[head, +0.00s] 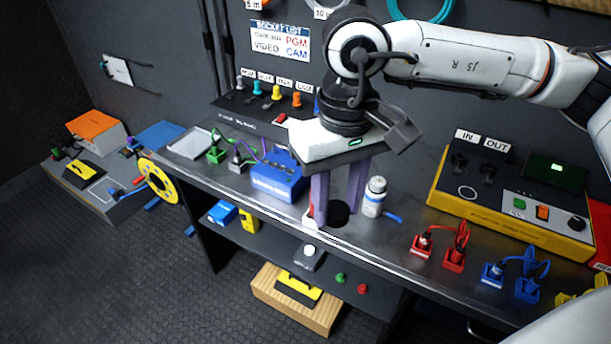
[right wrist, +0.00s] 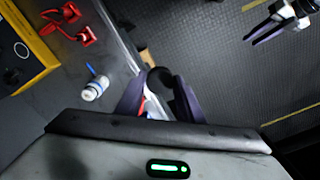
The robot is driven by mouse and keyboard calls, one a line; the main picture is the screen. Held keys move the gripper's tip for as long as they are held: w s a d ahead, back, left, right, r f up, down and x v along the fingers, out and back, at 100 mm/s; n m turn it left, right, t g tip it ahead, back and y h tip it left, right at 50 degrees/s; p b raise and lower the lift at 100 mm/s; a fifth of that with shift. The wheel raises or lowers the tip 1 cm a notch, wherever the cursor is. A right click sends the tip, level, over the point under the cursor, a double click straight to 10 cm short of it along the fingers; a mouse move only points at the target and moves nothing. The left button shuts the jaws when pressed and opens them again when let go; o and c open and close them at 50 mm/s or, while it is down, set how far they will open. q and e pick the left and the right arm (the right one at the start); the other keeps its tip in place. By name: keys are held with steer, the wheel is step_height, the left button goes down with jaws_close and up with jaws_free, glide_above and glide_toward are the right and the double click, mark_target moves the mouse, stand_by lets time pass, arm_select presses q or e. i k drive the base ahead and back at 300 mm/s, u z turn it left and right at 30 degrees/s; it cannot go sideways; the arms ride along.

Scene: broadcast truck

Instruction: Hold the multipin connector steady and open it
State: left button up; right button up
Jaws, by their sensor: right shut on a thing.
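My right gripper (head: 338,205) points down at the front edge of the bench, its two purple fingers on either side of a round black piece (head: 339,213). I take this piece to be the multipin connector; its pins and any lid do not show. The right wrist view shows the black piece (right wrist: 160,78) between the fingertips, with the gripper shut on it. A small red and white part shows beside one finger. My left gripper (right wrist: 250,41) shows small at the top right of the right wrist view, away from the connector, its fingers apart and empty. It is outside the head view.
A white bottle (head: 375,196) stands just right of the gripper, and a blue box (head: 277,182) to its left. Red plugs (head: 440,250) and blue plugs (head: 513,277) with cables line the bench at right, before a yellow-black panel (head: 510,200). A lower shelf holds small items.

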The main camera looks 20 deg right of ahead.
mark_target(376, 192)
steer(key=u, duration=0.25)
steer(key=i, duration=0.9)
steer(key=z, duration=1.05)
